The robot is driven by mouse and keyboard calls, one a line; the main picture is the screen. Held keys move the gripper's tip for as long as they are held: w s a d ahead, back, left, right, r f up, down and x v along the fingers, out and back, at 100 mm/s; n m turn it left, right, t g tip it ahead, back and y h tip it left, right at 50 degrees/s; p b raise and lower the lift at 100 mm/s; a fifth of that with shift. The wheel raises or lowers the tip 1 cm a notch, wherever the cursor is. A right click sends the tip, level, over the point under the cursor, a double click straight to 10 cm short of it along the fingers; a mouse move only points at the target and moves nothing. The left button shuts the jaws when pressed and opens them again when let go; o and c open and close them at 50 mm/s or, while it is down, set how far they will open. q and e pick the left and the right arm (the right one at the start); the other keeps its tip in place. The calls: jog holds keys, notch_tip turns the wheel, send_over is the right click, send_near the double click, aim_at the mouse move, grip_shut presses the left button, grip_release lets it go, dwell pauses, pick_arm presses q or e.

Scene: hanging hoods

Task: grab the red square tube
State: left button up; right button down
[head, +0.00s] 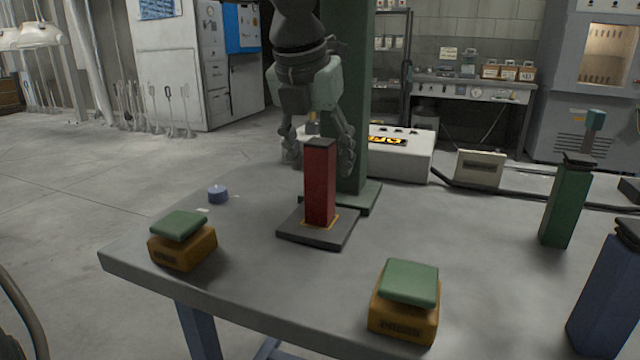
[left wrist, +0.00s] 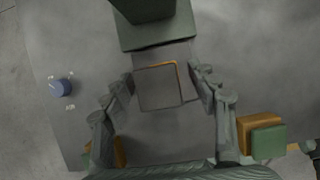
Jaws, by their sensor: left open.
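The red square tube (head: 320,186) stands upright on a dark square base plate (head: 290,228) with an orange outline, on the grey table. Its top is dark grey, and in the left wrist view the tube (left wrist: 158,88) shows only as this square cap. My left gripper (head: 319,160) points down at the tube's upper part, open. In the head view its fingers show on either side of the tube. In the left wrist view the cap lies between the fingers of the gripper (left wrist: 163,84), with a clear gap on the right. No contact is visible.
A green post (head: 357,100) stands close behind the tube. Two orange boxes with green tops, left (head: 183,240) and right (head: 405,300), sit near the front edge. A blue knob (head: 218,194) is at left. Green (head: 566,205) and blue (head: 606,295) tubes stand at right.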

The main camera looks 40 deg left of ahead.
pick_arm(q)
grip_shut()
dwell(0.3)
jog(key=shift+r, duration=0.1)
